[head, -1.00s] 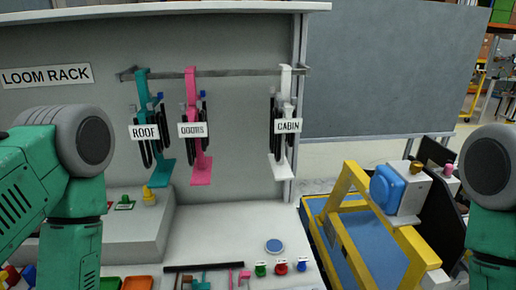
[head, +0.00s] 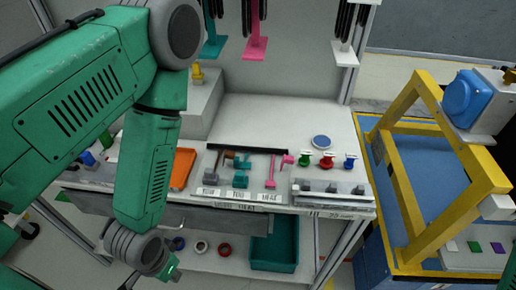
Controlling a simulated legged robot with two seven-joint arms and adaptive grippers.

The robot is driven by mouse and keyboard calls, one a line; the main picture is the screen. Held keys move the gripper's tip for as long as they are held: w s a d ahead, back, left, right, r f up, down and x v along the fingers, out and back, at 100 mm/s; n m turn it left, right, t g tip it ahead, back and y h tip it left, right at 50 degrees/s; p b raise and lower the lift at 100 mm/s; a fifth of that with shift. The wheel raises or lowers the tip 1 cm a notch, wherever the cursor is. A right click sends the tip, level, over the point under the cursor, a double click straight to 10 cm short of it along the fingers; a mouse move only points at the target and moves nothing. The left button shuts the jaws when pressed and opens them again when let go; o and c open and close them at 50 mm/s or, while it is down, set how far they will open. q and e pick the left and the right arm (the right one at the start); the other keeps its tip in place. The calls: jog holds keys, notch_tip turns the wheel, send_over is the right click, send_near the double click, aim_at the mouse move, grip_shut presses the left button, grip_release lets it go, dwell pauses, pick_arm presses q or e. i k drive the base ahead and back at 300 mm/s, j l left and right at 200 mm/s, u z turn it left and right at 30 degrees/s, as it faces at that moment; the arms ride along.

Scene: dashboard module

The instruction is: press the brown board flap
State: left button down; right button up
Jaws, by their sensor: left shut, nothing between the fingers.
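A small brown piece (head: 229,156), likely the brown board flap, stands at the left of a white work board on the table, just below a black bar. A teal piece (head: 241,179) and a pink piece (head: 271,172) stand beside it. My left arm comes in from the left and hangs down in front of the table's front edge. My left gripper (head: 174,270) is low, below the tabletop and left of the brown piece, apart from it and touching nothing I can see. It is shut and empty; its fingertips are small in view. My right gripper is out of view.
An orange tray (head: 182,168) lies left of the board, partly close behind my left arm. Green, red and blue spools (head: 326,162) stand to its right. A teal bin (head: 274,248) is on the lower shelf. A yellow frame (head: 402,190) stands at the right.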

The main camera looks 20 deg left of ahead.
aim_at(228, 155)
jog(key=l+u, duration=0.3)
jog(key=u, duration=0.2)
jog(key=l+u, duration=0.3)
jog(key=u, duration=0.15)
jog(key=l+u, duration=0.3)
jog(key=u, duration=0.2)
jog(key=k, duration=0.05)
